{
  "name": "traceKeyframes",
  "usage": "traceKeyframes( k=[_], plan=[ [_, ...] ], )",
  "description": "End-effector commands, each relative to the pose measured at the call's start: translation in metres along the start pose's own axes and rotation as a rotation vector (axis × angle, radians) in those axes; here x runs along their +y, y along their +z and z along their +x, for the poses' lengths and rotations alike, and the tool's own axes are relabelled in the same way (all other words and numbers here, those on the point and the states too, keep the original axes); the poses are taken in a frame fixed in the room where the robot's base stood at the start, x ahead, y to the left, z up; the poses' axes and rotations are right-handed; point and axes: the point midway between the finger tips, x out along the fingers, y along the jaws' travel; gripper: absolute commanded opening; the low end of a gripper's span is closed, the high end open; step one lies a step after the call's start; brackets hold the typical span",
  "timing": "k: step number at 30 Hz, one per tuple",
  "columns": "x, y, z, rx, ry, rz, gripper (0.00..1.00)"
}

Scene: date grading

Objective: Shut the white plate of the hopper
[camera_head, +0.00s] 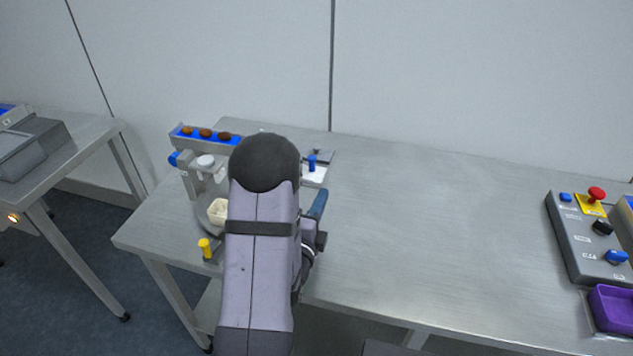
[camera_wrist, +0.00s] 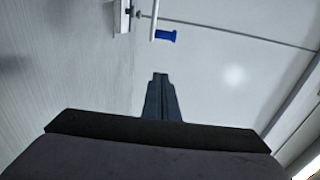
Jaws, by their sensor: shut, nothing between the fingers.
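In the head view a white plate (camera_head: 314,177) with a blue knob (camera_head: 311,162) on it shows just right of my arm, at the back of the table. My arm hides what lies to its left, so I cannot tell how far the plate is open. In the wrist view a blue knob (camera_wrist: 165,36) stands beside a thin white edge (camera_wrist: 153,18), likely the same plate. My gripper (camera_wrist: 160,77) is shut and empty, its fingertips apart from the blue knob and below it in the picture.
A blue channel with several brown dates (camera_head: 205,133) stands behind a grey fixture with a cream cup (camera_head: 217,211). A yellow knob (camera_head: 205,247) stands at the front left. A control box (camera_head: 580,240) and a purple tray (camera_head: 612,307) sit far right. The middle of the table is clear.

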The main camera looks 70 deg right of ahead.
Motion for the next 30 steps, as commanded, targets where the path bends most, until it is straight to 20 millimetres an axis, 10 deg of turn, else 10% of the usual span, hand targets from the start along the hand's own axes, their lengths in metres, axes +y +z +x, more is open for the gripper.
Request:
traceKeyframes(
  k=[8, 23, 30],
  plan=[
    [0.004, 0.0, 0.007, -0.003, -0.005, -0.002, 0.0],
    [-0.003, -0.001, 0.082, -0.002, 0.001, -0.003, 0.0],
    [-0.003, 0.029, 0.089, -0.006, 0.001, -0.002, 0.0]
  ],
)
